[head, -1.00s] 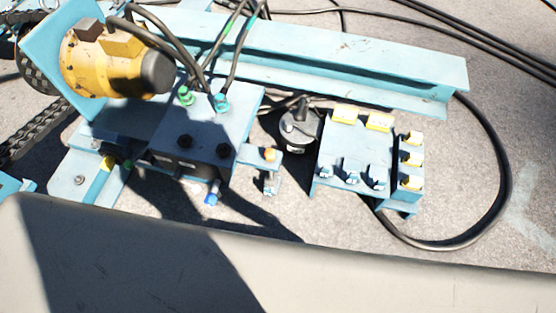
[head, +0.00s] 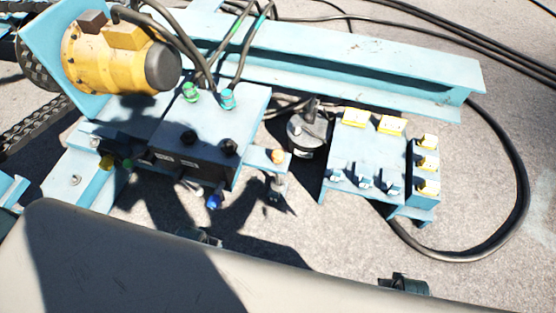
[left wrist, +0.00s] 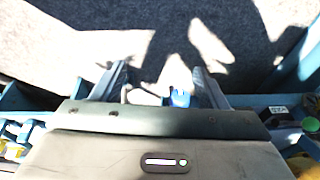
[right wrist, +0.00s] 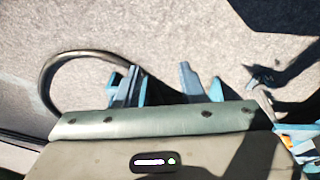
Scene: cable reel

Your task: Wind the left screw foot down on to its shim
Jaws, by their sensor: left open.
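A light-blue bracket (head: 262,158) with an orange-topped screw (head: 278,156) sticks out right of the blue block; a thin metal foot (head: 276,188) hangs below it. I cannot tell whether this is the left screw foot, and I cannot make out a shim. A blue-ended part (head: 213,201) projects at the block's front; it shows between the fingers in the left wrist view (left wrist: 180,97). My left gripper (left wrist: 160,72) is open and seems empty; its top shows low in the head view (head: 202,237). My right gripper (right wrist: 160,72) is open and empty, and shows at the lower right (head: 405,286).
A blue stand (head: 370,160) with yellow and metal fittings stands to the right, with a black cable looping round it. A dark cylinder (head: 308,130) sits between stand and block. A yellow motor (head: 115,55) and a long blue beam (head: 330,60) lie behind.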

